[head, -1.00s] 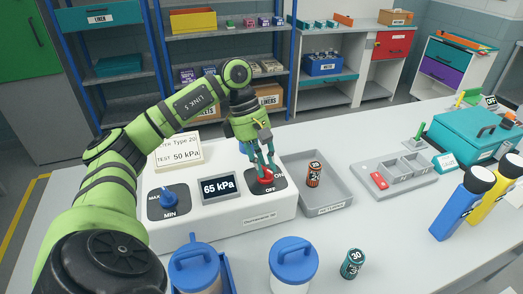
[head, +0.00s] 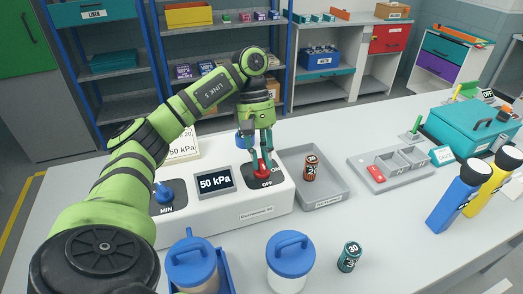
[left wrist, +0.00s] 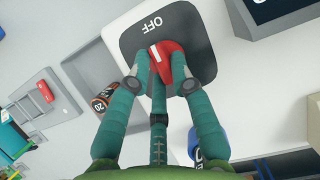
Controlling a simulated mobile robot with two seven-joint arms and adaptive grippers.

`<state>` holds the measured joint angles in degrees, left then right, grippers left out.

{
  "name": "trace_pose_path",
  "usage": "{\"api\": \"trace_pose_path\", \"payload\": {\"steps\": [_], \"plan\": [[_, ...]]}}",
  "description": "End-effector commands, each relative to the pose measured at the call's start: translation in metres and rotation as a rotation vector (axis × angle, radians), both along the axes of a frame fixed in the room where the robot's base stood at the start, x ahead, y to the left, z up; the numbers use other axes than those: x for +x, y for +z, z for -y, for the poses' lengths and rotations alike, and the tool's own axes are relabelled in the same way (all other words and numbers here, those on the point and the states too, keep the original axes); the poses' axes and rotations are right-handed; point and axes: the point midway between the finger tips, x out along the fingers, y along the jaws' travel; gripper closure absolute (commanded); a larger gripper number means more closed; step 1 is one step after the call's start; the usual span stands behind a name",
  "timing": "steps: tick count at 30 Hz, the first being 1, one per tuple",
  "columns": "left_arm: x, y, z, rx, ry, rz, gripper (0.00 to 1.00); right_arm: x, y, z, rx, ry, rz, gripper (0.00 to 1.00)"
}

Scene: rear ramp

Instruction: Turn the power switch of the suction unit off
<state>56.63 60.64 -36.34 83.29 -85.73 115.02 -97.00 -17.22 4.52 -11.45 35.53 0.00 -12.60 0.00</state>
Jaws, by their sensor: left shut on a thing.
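The suction unit (head: 225,220) is a white box on the table. Its display (head: 214,183) reads 50 kPa. The red power switch (head: 262,172) sits on a dark plate at its right end, marked ON and OFF. My left gripper (head: 263,158) reaches down from above and is shut on the switch. In the left wrist view the fingers clasp both sides of the red switch (left wrist: 168,52), and its white line shows near the OFF mark. The ON mark is hidden there, and I cannot tell the exact switch setting. My right gripper is not in view.
A blue dial (head: 164,192) is at the unit's left. A grey tray (head: 333,196) with an orange battery (head: 311,168) stands close on the right. Blue-lidded jars (head: 291,262) and a teal battery (head: 348,257) stand in front. A card (head: 183,146) is behind.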

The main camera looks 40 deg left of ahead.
Motion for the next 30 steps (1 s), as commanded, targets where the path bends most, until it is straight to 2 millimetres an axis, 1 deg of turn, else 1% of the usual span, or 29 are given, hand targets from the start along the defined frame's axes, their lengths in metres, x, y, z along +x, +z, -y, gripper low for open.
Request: {"api": "trace_pose_path", "payload": {"steps": [1, 11, 12, 13, 30], "plan": [[-0.0024, -0.0056, 0.0049, -0.006, -0.019, -0.016, 1.0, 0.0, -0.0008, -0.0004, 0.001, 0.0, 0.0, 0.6], [-0.0029, -0.0062, 0.0049, -0.005, -0.022, -0.017, 1.0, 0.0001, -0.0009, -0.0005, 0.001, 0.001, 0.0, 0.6], [-0.0029, -0.0062, 0.0049, -0.005, -0.022, -0.017, 0.62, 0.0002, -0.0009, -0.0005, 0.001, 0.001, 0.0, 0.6], [-0.0029, -0.0062, 0.005, -0.005, -0.022, -0.017, 0.54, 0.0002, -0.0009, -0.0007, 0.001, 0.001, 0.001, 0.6], [-0.0015, -0.0032, 0.002, -0.002, -0.011, -0.009, 0.54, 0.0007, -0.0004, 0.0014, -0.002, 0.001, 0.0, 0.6]]}}
